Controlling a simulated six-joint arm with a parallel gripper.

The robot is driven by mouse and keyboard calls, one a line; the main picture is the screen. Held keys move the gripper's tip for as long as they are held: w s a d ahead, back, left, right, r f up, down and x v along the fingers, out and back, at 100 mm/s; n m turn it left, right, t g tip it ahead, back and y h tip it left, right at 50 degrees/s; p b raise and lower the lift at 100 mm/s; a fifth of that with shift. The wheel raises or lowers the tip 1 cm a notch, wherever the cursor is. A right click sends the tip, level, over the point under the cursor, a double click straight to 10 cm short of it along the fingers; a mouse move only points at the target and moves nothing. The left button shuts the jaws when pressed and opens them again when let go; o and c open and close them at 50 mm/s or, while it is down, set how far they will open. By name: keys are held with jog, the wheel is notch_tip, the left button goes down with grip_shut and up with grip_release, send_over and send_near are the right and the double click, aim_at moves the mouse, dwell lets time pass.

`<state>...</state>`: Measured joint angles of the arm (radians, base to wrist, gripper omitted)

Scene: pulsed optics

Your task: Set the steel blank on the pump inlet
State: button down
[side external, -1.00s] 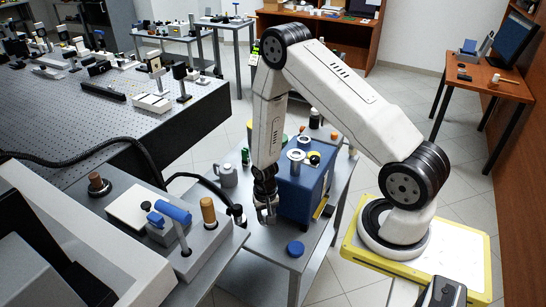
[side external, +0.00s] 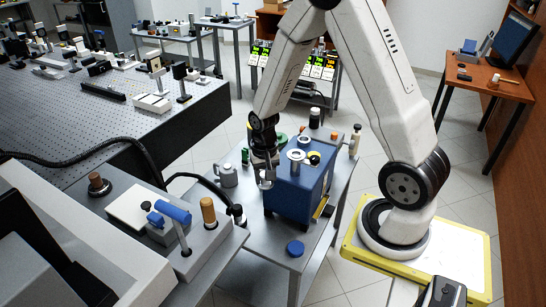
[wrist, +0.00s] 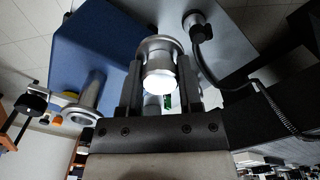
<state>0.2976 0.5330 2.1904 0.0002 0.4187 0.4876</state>
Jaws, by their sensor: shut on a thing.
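My gripper (side external: 265,172) is shut on the steel blank (wrist: 158,55), a shiny round metal piece with a bright face, seen between my fingers in the wrist view. In the side view the blank (side external: 267,184) is small, at the fingertips, just left of the blue pump (side external: 298,195). The pump inlet is the upright silver flanged tube (side external: 296,156) on top of the pump. In the wrist view the inlet (wrist: 92,92) stands left of my gripper, apart from the blank.
The pump stands on a grey table (side external: 262,240). A grey can (side external: 227,175) stands left of my gripper, and bottles (side external: 354,140) stand behind the pump. A steel bench with a blue-handled part (side external: 172,211) is at front left.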

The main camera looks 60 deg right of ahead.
notch_tip(320, 180, up, 17)
send_over(296, 154)
notch_tip(296, 154, down, 4)
jog(key=f, duration=0.1)
jog(key=shift+a+f, duration=0.1)
jog(key=shift+f, duration=0.1)
dwell(0.4)
jog(key=shift+f, duration=0.15)
dwell(0.3)
jog(key=shift+f, duration=2.6)
jog(key=shift+f, duration=1.15)
jog(key=shift+c, duration=1)
grip_release()
